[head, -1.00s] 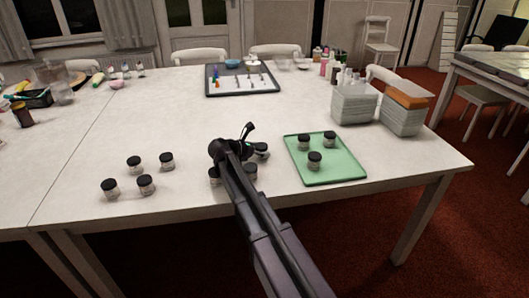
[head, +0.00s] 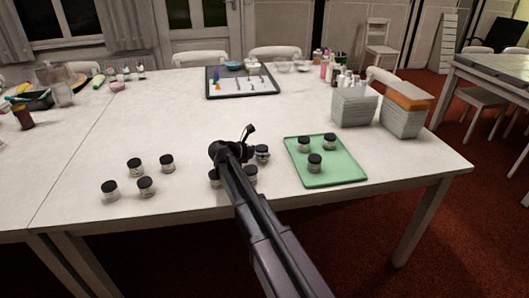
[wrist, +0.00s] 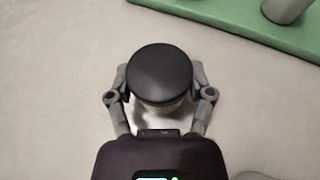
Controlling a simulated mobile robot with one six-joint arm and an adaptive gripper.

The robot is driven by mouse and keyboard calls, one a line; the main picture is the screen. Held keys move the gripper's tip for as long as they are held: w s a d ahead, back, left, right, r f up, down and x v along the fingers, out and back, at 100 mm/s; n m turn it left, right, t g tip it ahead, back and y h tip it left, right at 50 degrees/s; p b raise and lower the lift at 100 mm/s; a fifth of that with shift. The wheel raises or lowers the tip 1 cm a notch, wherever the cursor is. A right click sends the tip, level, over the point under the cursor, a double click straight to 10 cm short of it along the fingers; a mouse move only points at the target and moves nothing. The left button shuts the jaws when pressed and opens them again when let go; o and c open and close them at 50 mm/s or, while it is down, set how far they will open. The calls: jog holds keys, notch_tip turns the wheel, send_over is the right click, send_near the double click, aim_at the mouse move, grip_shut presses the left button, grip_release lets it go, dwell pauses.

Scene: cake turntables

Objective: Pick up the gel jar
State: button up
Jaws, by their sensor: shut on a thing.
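In the wrist view a gel jar with a round black lid (wrist: 160,73) sits between the two fingers of my gripper (wrist: 160,88), which is shut on its sides. In the head view my gripper (head: 240,150) is low over the white table, left of the green tray, and my arm hides much of it. A black-lidded jar (head: 262,153) shows just right of it. Two more jars, one of them here (head: 250,174), are partly hidden by the arm. I cannot tell whether the held jar touches the table.
The green tray (head: 340,172) holds three black-lidded jars. Several similar jars (head: 146,186) stand on the left of the white table (head: 90,215). A dark tray (head: 212,93) with small items lies at the back. Grey containers (head: 353,108) stand at the back right.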

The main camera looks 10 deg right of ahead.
aim_at(262, 147)
jog(key=shift+r, duration=0.2)
notch_tip(262, 147, up, 4)
jog(key=p, duration=0.3)
jog(key=shift+f+p, duration=0.2)
jog(key=shift+p, duration=0.2)
jog(key=s+d, duration=0.1)
jog(key=s, duration=0.4)
jog(key=s+d, duration=0.1)
jog(key=s, duration=0.4)
jog(key=s+d+r+p, duration=0.1)
jog(key=s, duration=0.4)
jog(key=shift+s, duration=0.4)
jog(key=shift+r, duration=0.15)
